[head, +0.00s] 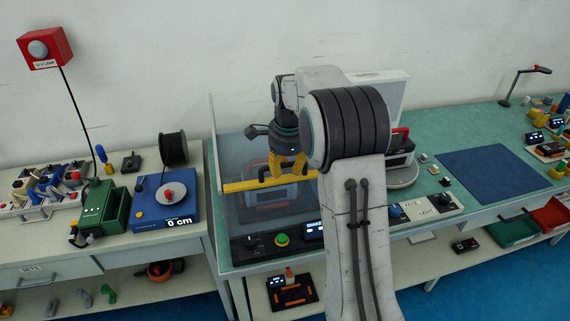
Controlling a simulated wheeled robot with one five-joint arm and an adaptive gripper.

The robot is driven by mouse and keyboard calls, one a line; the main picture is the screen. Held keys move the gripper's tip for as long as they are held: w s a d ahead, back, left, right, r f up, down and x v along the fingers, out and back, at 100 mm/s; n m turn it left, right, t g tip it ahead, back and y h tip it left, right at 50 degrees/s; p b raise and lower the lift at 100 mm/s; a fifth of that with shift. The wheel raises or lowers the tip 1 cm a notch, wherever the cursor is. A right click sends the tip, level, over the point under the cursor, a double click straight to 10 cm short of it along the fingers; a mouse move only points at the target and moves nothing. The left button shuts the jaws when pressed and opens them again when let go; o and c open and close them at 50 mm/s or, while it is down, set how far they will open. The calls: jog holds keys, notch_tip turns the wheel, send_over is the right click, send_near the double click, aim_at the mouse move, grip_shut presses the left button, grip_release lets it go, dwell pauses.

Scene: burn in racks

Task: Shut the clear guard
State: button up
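The clear guard (240,150) is a see-through bluish panel on the left part of the green bench, with a yellow bar (245,185) along its front edge. A grey and orange device (272,196) shows through or below it. My gripper (287,172) points down just above the right part of the yellow bar. Its two yellow fingers look apart, with nothing seen between them. Whether they touch the bar cannot be told. My arm hides the bar's right end and part of the bench.
A control panel with a green button (282,239) lies in front of the guard. A blue reel unit (165,203) and a green box (103,208) stand on the left bench. A dark blue mat (494,172) lies bare on the right.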

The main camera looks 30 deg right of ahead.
jog(key=o, duration=0.4)
jog(key=shift+r, duration=0.1)
jog(key=r, duration=0.4)
jog(key=s+r, duration=0.1)
jog(key=r, duration=0.2)
jog(key=s+r, duration=0.1)
jog(key=r, duration=0.3)
jog(key=shift+s+a+r, duration=0.15)
jog(key=shift+a+r, duration=0.15)
